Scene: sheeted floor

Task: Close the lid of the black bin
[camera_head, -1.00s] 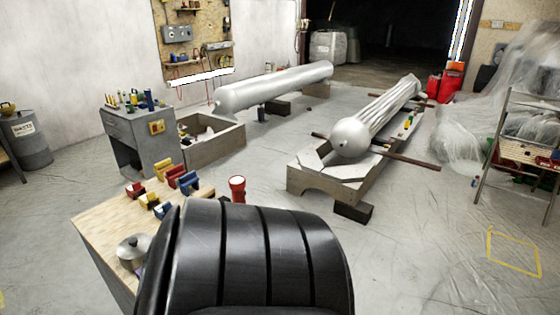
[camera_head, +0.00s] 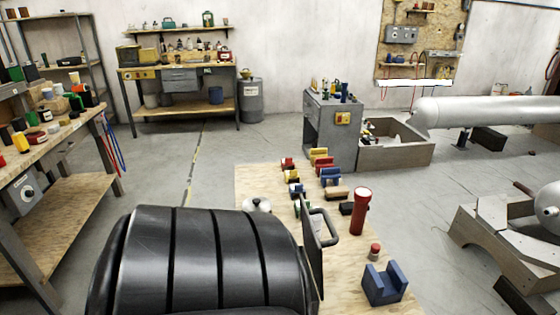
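A thin dark upright panel (camera_head: 311,250) with a grey loop handle (camera_head: 326,227) stands at the table's near side. It looks like the open lid of the black bin, seen nearly edge-on. The bin's body cannot be made out; a large black ribbed form at the bottom centre-left, which stays close to my camera and may be part of me, covers that area. Neither of my grippers is in view.
The wooden table (camera_head: 385,305) also holds a red flashlight (camera_head: 361,213), a blue U-shaped block (camera_head: 384,284), a small red-capped item (camera_head: 375,252), a pot (camera_head: 257,205) and several coloured blocks. A workbench (camera_head: 78,183) stands at the left. Floor between them is clear.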

